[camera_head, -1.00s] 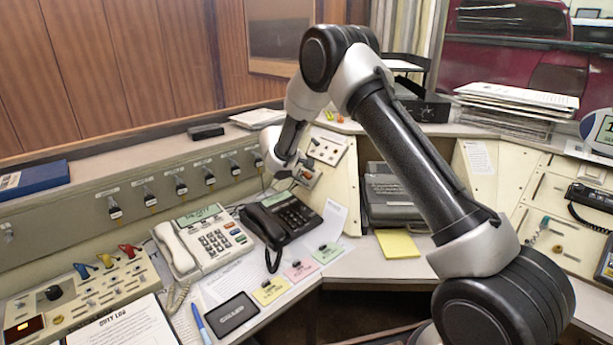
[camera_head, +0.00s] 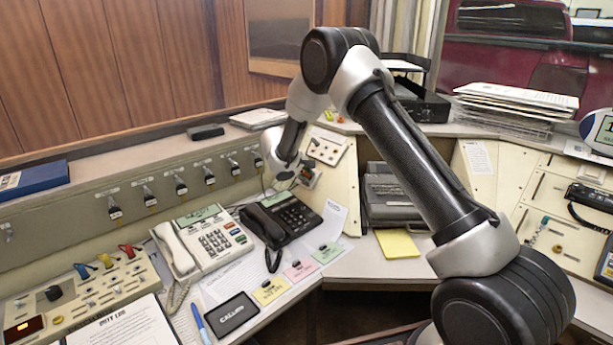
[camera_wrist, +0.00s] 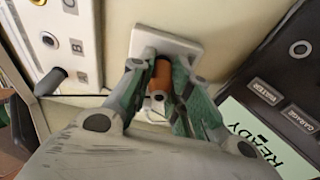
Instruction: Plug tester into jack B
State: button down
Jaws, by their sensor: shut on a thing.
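My gripper (camera_wrist: 158,90) has green-padded fingers shut on an orange-brown cylindrical piece (camera_wrist: 162,72), likely the tester, in front of a white plate (camera_wrist: 190,47). Whether the piece still touches the plate is hidden. In the head view my gripper (camera_head: 298,174) is at that small plate, below the jack panel (camera_head: 340,151). The jack panel (camera_wrist: 88,25) also shows at the left of the wrist view, with letters B and C.
A black panel (camera_wrist: 285,80) with a READY display (camera_wrist: 255,140) is right of my gripper in the wrist view. In the head view, a black phone (camera_head: 287,216) and white phone (camera_head: 205,240) stand nearby. A row of switches (camera_head: 181,187) lines the ledge.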

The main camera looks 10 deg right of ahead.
jog(key=shift+s+a+r, duration=0.2)
jog(key=shift+a+r, duration=0.15)
jog(key=shift+r, duration=0.1)
jog(key=shift+s+a+r, duration=0.2)
jog(key=shift+a+r, duration=0.15)
jog(key=shift+r, duration=0.05)
jog(key=shift+a+r, duration=0.1)
dwell(0.3)
jog(key=v, duration=0.3)
jog(key=shift+w+a+r, duration=0.1)
jog(key=shift+a+r, duration=0.2)
jog(key=shift+a, duration=0.05)
